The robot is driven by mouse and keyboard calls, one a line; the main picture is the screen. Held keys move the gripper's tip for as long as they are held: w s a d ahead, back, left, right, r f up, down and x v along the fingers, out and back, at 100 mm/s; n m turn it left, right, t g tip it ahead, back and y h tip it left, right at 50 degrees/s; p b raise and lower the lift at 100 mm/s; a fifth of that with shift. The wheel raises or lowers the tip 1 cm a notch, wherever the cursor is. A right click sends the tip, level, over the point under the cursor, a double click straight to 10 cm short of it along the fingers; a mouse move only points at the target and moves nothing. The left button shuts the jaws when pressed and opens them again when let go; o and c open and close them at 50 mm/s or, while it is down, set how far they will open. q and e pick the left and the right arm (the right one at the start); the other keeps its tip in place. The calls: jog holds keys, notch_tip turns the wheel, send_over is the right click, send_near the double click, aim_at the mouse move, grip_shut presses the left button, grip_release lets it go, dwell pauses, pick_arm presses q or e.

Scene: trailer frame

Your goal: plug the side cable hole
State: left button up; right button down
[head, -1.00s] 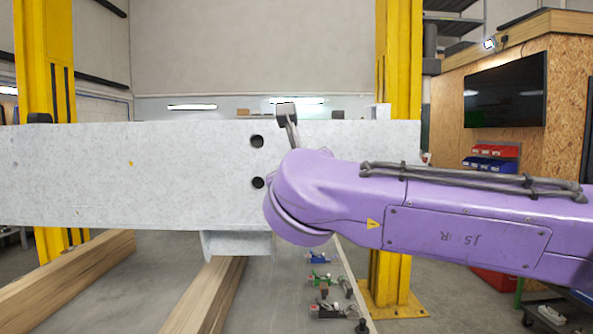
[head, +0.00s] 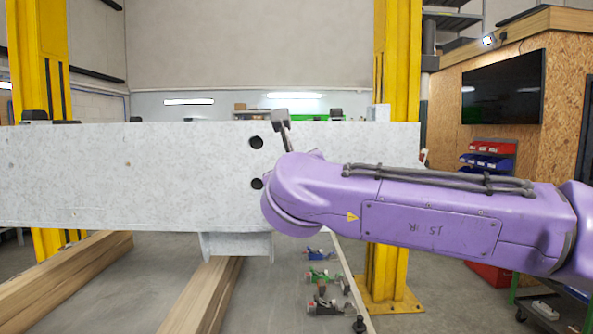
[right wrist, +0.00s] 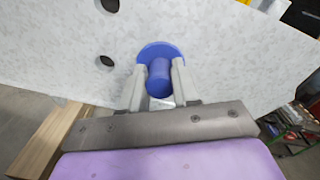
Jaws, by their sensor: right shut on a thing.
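A blue plug (right wrist: 160,52) with a round flange and a narrower stem is in the right wrist view. My right gripper (right wrist: 159,70) is shut on its stem, one finger on each side, with the flange towards the grey beam. I cannot tell whether the flange touches the beam. The speckled grey beam (head: 130,170) spans the head view. Two dark holes, an upper one (head: 256,142) and a lower one (head: 257,184), show in its side face left of my right arm. In the right wrist view they lie left of the plug. My arm hides the plug and fingers in the head view.
Wooden beams (head: 212,290) lie below the grey beam. Yellow posts (head: 392,200) stand behind it. Several small clamp-like items (head: 318,278) lie on a low surface underneath. A wooden-walled booth with a screen (head: 503,90) is at the right.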

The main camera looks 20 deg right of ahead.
jog(key=shift+r, duration=0.1)
jog(key=shift+p+x, duration=0.3)
jog(key=shift+x, duration=0.85)
jog(key=shift+w+d, duration=0.1)
jog(key=shift+d, duration=0.05)
jog(key=shift+w+r, duration=0.1)
jog(key=shift+w, duration=0.05)
jog(key=shift+w+d, duration=0.1)
jog(key=shift+w, duration=0.05)
jog(key=c, duration=0.8)
grip_release()
jog(key=shift+w, duration=0.3)
jog(key=shift+o, duration=0.2)
jog(key=shift+w, duration=0.1)
